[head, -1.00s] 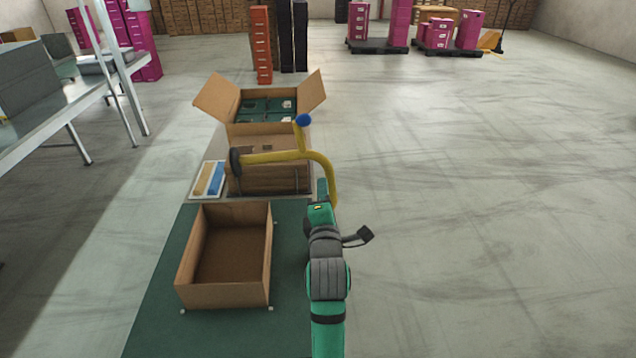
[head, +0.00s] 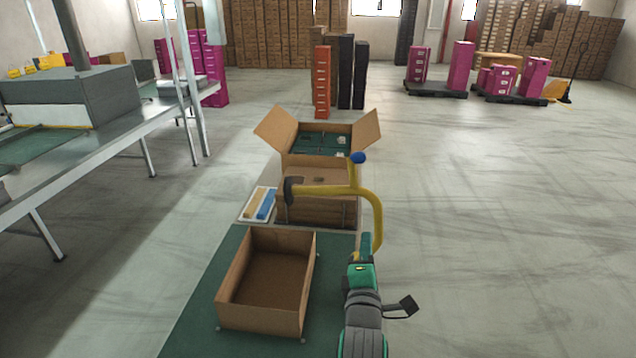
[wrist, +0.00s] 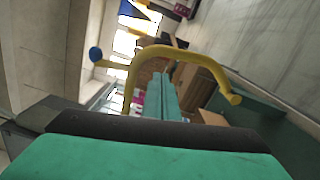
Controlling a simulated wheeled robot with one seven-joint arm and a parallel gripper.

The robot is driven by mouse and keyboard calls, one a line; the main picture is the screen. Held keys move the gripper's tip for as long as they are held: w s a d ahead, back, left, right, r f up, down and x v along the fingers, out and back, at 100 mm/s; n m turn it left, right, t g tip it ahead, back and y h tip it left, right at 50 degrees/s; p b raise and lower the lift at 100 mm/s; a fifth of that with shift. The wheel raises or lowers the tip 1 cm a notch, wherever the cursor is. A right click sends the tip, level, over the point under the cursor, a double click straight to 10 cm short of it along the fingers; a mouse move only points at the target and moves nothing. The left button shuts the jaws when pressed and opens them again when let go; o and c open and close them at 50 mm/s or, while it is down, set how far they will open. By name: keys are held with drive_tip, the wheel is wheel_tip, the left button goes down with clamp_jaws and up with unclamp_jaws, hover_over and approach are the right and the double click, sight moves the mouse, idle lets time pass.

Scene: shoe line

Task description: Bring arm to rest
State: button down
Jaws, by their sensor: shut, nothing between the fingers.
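My gripper (head: 366,238) is at the far end of my green and grey arm, which reaches forward at the lower right of the head view. Its green fingers lie together with nothing between them, and they also show in the wrist view (wrist: 162,85). A yellow bent bar (head: 372,215) with a blue ball (head: 358,158) and a dark left end stands just beyond the fingertips. The bar also crosses the wrist view (wrist: 185,55). I cannot tell whether the fingers touch it.
An empty open carton (head: 310,285) stands on a green surface (head: 205,310) left of my arm. Behind is an open carton (head: 367,132) holding green boxes. A tray with yellow and blue strips (head: 258,204) lies beside it. A metal bench (head: 100,150) is left.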

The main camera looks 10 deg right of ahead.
drive_tip(key=s+a+f+m+y, duration=0.2)
drive_tip(key=s+a+f+m, duration=0.2)
drive_tip(key=s+a+f, duration=0.55)
drive_tip(key=s+a+f+m+y, duration=0.1)
drive_tip(key=s+a+f+m, duration=0.4)
drive_tip(key=f, duration=0.7)
drive_tip(key=s+a+f+m+y, duration=0.1)
drive_tip(key=s+a+m, duration=0.2)
drive_tip(key=s, duration=1)
drive_tip(key=s+a+f+m+g+y, duration=0.1)
drive_tip(key=s+a+m, duration=0.3)
drive_tip(key=s, duration=1)
drive_tip(key=shift+s+a+f+g+y, duration=0.2)
drive_tip(key=shift+a+f+g+y, duration=0.1)
drive_tip(key=shift+a+y, duration=0.55)
